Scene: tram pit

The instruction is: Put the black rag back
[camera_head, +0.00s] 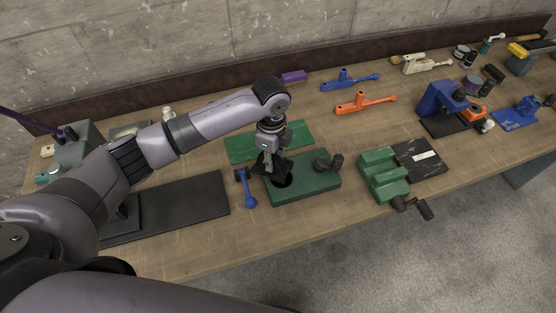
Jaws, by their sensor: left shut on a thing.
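My left gripper (274,168) reaches in over the bench and points down at a green block (312,186). It is shut on a small dark thing that looks like the black rag (283,180); the fingers hide much of it, and its shape is hard to make out. It is over the left part of the green block, and I cannot tell whether it touches it. My right gripper is not in view.
A blue tool (246,188) lies left of the block, a green mat (240,148) behind it. A green vise (384,176) stands to the right, a black mat (190,200) to the left. Orange (364,103) and blue (350,80) tools lie further back.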

